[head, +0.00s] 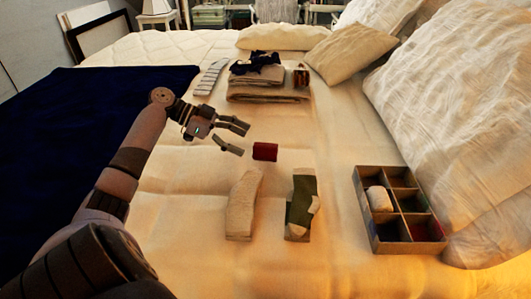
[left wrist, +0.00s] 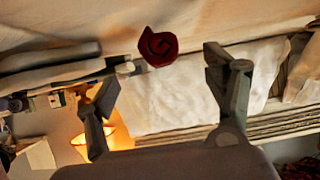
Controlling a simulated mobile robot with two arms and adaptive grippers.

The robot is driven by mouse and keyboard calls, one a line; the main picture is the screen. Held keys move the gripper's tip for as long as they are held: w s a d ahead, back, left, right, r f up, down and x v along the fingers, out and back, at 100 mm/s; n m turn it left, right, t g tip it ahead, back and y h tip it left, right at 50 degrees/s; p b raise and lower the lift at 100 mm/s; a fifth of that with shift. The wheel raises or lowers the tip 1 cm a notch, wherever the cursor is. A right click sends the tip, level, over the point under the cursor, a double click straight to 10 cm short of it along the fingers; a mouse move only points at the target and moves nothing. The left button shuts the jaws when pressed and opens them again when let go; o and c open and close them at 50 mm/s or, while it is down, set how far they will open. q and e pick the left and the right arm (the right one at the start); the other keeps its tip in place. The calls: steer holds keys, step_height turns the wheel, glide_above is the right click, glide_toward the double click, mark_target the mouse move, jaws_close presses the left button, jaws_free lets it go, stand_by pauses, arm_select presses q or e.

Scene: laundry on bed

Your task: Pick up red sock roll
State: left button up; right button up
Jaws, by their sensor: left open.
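The red sock roll (head: 265,151) lies on the bed near the middle of the head view. In the left wrist view the red sock roll (left wrist: 158,46) shows its spiral end, between and beyond the two fingers. My left gripper (head: 240,138) is open and empty, with its fingertips just to the left of the roll and apart from it. The left wrist view also shows the left gripper (left wrist: 163,75) with its fingers spread wide. My right gripper is in neither view.
A beige sock (head: 241,205) and a green and white sock (head: 301,205) lie in front of the roll. A divided box (head: 361,205) with a white roll stands at right. Folded towels (head: 268,94) with dark cloth on top lie behind. Pillows (head: 358,50) fill the far right.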

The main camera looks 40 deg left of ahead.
mark_target(265, 149)
arm_select(q)
steer(key=x, duration=0.3)
steer(key=shift+w+d, duration=0.15)
steer(key=b+x, duration=0.1)
steer(key=x, duration=0.4)
steer(key=shift+w+r, duration=0.1)
steer(key=shift+r, duration=0.05)
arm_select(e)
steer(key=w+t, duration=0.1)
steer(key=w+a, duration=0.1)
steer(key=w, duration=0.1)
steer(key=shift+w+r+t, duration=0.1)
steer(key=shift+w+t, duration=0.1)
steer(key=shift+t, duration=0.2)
arm_select(q)
steer(key=shift+c, duration=0.3)
steer(key=c, duration=0.9)
